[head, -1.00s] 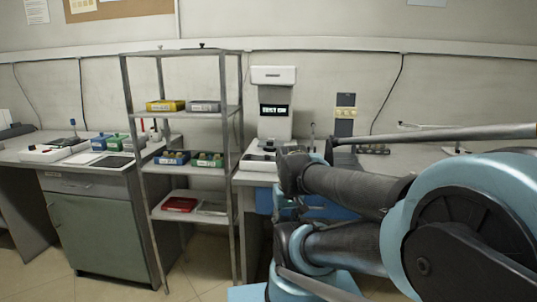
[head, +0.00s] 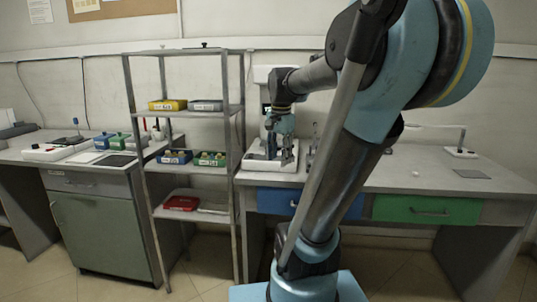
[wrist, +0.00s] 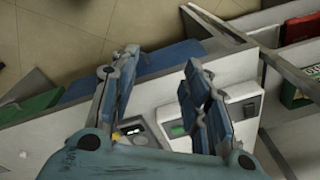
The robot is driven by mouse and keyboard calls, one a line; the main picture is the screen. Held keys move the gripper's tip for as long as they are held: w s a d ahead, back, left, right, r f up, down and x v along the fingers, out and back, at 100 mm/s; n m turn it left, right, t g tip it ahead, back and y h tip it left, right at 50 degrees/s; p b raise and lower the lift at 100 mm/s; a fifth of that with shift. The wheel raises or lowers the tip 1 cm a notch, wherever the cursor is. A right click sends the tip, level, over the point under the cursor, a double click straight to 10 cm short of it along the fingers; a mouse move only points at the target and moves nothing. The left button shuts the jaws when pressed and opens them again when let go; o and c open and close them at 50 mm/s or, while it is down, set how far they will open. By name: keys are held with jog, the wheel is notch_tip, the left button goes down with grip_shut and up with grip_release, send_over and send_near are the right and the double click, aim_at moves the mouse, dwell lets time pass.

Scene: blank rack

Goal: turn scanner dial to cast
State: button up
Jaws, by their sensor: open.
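The white scanner (head: 262,74) stands at the back of the right bench in the head view. My arm and gripper cover most of its front and nearly all of its display. My gripper (head: 279,152) hangs open above the scanner's white base (head: 258,166). In the wrist view the two fingers of my gripper (wrist: 160,62) are spread with nothing between them. Below them is a pale housing with a dark panel (wrist: 132,131) and a small green-lit area (wrist: 178,131). I cannot make out the dial or its setting.
A metal rack (head: 240,125) stands close left of the scanner, holding yellow, blue, green and red bins. The bench front has a blue drawer (head: 275,201) and a green drawer (head: 425,210). The right bench top (head: 420,172) is mostly clear.

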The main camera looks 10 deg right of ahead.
jog(key=w+r+m+g, duration=0.1)
jog(key=w+r+m, duration=0.45)
jog(key=w, duration=0.45)
jog(key=w+r+m, duration=0.5)
jog(key=w+m, duration=0.1)
jog(key=w, duration=0.4)
notch_tip(320, 180, down, 16)
jog(key=shift+f, duration=0.15)
grip_shut()
